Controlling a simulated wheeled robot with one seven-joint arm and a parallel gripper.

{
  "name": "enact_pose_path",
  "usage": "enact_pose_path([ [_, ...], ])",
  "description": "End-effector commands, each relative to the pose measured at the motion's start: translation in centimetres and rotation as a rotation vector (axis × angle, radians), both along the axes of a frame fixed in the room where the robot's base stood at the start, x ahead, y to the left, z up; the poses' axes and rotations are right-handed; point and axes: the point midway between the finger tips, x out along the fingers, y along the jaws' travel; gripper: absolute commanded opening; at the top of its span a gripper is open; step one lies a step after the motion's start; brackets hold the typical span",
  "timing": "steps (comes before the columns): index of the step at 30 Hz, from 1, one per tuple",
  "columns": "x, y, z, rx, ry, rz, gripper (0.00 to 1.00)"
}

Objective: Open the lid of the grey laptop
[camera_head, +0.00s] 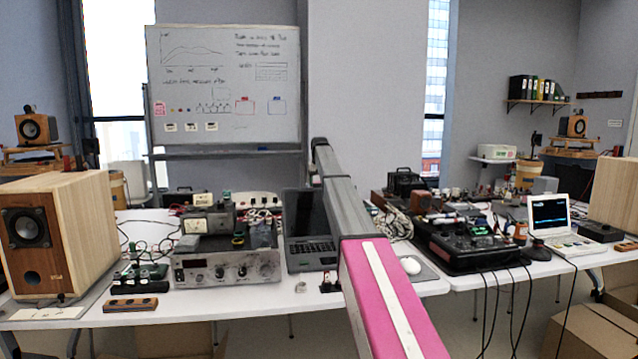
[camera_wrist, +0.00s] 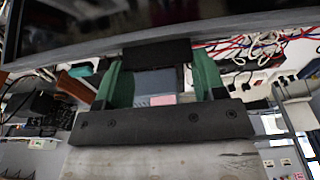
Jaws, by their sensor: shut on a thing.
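The grey laptop (camera_head: 311,252) stands on the left table with its lid (camera_head: 305,212) raised, the dark screen upright behind the keyboard. My arm crosses in front of its right side and hides part of it. In the wrist view the dark screen of the lid (camera_wrist: 120,22) fills the top, with its grey edge below. My gripper (camera_wrist: 156,58) has its green fingers on either side of a dark block at that edge. It is shut on the lid there; the exact contact is hard to see. The gripper is not visible in the head view.
A metal-cased instrument (camera_head: 226,266) stands close to the laptop's left. A white mouse (camera_head: 411,265) lies right of my arm. A black mixer-like device (camera_head: 470,245) and a white portable computer (camera_head: 549,216) are on the right table. A wooden speaker (camera_head: 85,225) stands far left.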

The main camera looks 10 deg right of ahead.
Motion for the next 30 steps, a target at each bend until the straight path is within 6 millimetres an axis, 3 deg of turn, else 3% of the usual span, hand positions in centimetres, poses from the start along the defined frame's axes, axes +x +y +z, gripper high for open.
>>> enact_pose_path([
  [1, -1.1, 0.1, -1.4, 0.0, 0.031, -0.001, 0.21],
  [7, -1.2, 0.1, -1.5, 0.0, 0.031, -0.001, 0.21],
  [8, -1.2, 0.1, -1.5, 0.0, 0.031, -0.001, 0.73],
  [9, -1.2, 0.0, -1.5, 0.0, 0.031, -0.001, 0.83],
  [17, -1.3, 0.0, -0.7, 0.0, 0.029, -0.001, 0.83],
  [19, -1.4, 0.1, 0.1, 0.0, 0.027, -0.001, 0.89],
  [30, -1.6, 0.0, 7.7, 0.0, 0.005, 0.0, 0.89],
])
